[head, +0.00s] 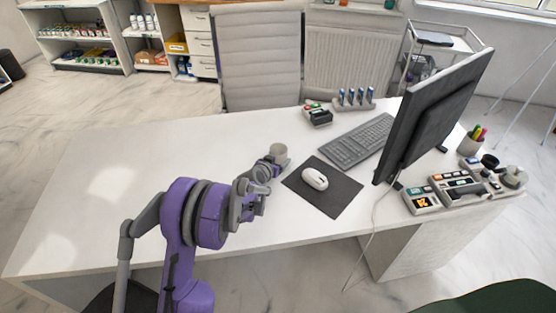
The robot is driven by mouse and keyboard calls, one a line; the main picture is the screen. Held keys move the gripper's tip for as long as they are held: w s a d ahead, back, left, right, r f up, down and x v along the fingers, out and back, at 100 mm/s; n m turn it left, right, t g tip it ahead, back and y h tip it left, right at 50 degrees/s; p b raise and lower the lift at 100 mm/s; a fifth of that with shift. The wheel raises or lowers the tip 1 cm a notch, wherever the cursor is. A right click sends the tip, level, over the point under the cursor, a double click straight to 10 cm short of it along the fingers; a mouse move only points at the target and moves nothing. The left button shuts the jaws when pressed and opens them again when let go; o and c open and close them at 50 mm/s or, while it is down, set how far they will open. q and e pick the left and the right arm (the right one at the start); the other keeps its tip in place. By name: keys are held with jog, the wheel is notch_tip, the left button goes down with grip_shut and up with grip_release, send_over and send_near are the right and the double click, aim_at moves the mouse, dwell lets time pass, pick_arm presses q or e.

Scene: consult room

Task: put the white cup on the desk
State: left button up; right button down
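The white cup (279,151) is small and greyish-white. It appears upright over the middle of the white desk (130,180), left of the mouse pad. My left arm reaches in from the lower left. Its gripper (273,162) is right at the cup's near side and overlaps it in the head view. The fingers are small and partly hidden, so I cannot tell whether they are closed on the cup. I also cannot tell whether the cup's base touches the desk. My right gripper is not in view.
A black mouse pad (341,203) with a white mouse (315,179) lies just right of the cup. Beyond are a keyboard (358,142), a monitor (435,112) and a rack of blue-topped items (354,101). Devices (458,188) stand at the right. The desk's left half is clear.

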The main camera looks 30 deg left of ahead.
pick_arm(q)
jog(key=o, duration=1.2)
jog(key=shift+f, duration=0.1)
jog(key=shift+o, duration=0.2)
jog(key=shift+r, duration=0.3)
jog(key=v, duration=1.2)
jog(key=shift+d, duration=0.1)
jog(key=s+d+r+m+g+h, duration=0.15)
jog(key=s+d+r+g, duration=0.25)
jog(key=s+d, duration=0.95)
jog(key=s+d+f+g, duration=0.2)
jog(key=s+g, duration=0.2)
jog(key=s, duration=1.3)
jog(key=shift+s+n+y, duration=0.2)
jog(key=shift+n+y, duration=0.25)
jog(key=shift+f, duration=0.1)
